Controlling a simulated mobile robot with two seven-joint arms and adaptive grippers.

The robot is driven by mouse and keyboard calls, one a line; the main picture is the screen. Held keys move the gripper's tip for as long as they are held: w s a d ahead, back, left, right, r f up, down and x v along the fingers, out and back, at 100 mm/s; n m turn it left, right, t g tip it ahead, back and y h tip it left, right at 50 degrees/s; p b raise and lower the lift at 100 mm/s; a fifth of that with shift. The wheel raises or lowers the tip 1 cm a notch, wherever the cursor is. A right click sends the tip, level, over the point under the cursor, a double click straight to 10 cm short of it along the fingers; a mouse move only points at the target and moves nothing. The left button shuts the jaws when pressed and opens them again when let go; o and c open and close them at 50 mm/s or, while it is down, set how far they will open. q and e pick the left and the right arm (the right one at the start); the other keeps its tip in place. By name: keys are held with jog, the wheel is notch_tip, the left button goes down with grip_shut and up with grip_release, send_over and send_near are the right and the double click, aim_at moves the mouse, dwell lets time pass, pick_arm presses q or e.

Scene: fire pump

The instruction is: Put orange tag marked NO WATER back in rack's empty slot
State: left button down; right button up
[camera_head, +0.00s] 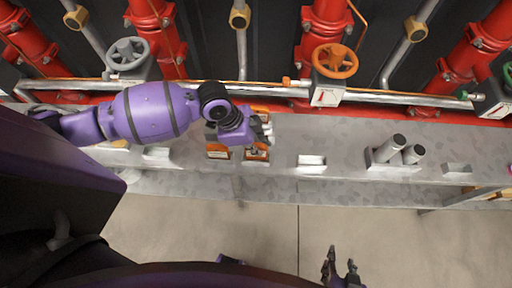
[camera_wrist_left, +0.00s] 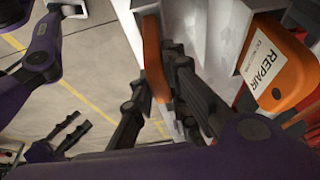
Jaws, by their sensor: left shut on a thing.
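My left gripper (camera_head: 266,130) is over the bench at the tag rack. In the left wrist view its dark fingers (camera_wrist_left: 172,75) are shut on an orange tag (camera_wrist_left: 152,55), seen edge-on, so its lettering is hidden. An orange tag marked REPAIR (camera_wrist_left: 275,65) sits in the white rack (camera_wrist_left: 225,30) to the right of the held tag. In the head view an orange tag (camera_head: 218,152) shows below the gripper, its text too small to read. I cannot tell whether the held tag touches the rack. My right gripper (camera_head: 342,270) is open and empty, low over the floor.
The grey bench (camera_head: 330,140) carries a small white block (camera_head: 311,161) and a holder with grey cylinders (camera_head: 392,148) to the right. Behind it stand red pipes (camera_head: 325,25), an orange valve wheel (camera_head: 336,61) and a grey valve wheel (camera_head: 127,53).

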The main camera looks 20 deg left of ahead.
pick_arm(q)
jog(key=shift+f, duration=0.95)
jog(key=shift+s, duration=0.1)
jog(key=shift+f, duration=0.2)
jog(key=c, duration=1.7)
grip_release()
jog(key=shift+c, duration=0.2)
jog(key=v, duration=1.2)
jog(key=shift+r+p, duration=0.25)
jog(key=shift+p, duration=0.2)
